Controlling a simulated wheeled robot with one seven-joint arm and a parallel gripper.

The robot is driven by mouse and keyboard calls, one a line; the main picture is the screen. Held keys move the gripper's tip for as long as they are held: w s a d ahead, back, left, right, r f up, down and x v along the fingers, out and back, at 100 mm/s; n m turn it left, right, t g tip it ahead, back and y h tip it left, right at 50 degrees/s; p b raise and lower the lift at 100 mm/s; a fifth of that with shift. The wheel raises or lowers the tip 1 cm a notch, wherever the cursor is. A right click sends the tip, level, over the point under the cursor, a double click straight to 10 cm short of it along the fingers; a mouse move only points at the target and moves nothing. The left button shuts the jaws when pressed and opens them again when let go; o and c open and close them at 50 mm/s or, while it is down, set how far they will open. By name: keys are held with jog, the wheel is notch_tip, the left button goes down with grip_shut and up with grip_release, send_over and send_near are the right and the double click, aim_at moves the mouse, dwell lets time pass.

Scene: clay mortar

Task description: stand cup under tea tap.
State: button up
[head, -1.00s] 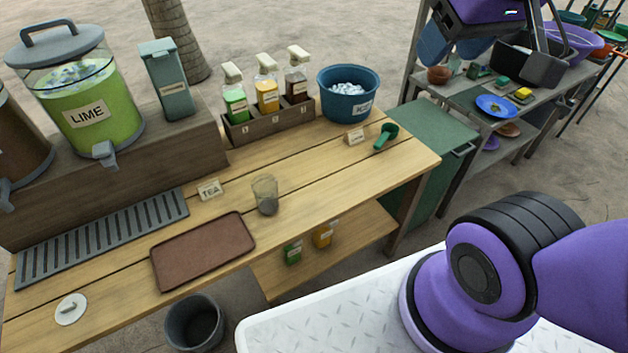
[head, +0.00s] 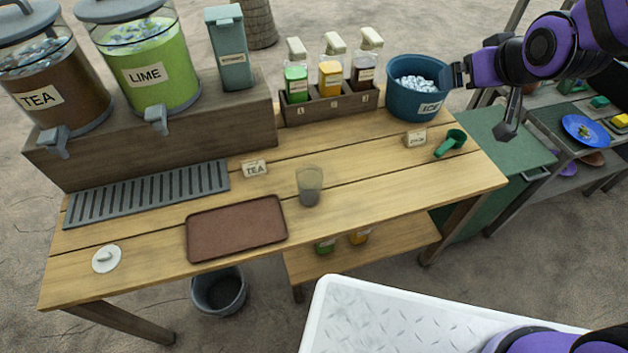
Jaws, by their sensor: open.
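The clear cup (head: 309,186) stands upright on the wooden table (head: 400,190), right of the TEA card. The TEA dispenser (head: 58,90), full of brown liquid, stands on the raised shelf at the far left. Its grey tea tap (head: 53,142) points out over the slotted drip tray (head: 150,194). No cup is under the tap. My gripper (head: 455,76) is at the upper right, in front of or beside the ice bucket's right edge, well away from the cup. It is open and appears empty; its fingertips are small and dark here.
The LIME dispenser (head: 145,65) stands beside the tea one. A brown tray (head: 237,227), a TEA card (head: 254,168) and a white lid (head: 106,259) lie on the table. Bottles in a rack (head: 332,106), the ice bucket (head: 412,100) and a green scoop (head: 450,143) line the back and right.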

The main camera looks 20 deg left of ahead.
jog(key=w+a+f+n+y, duration=0.1)
jog(key=a+f+n+y, duration=0.1)
jog(key=a+f, duration=0.6)
jog(key=n+y, duration=0.4)
jog(key=y, duration=0.2)
send_near(302, 171)
jog(key=shift+g, duration=0.3)
jog(key=shift+x, duration=3.4)
jog(key=shift+w+d, duration=0.1)
jog(key=c, duration=1.3)
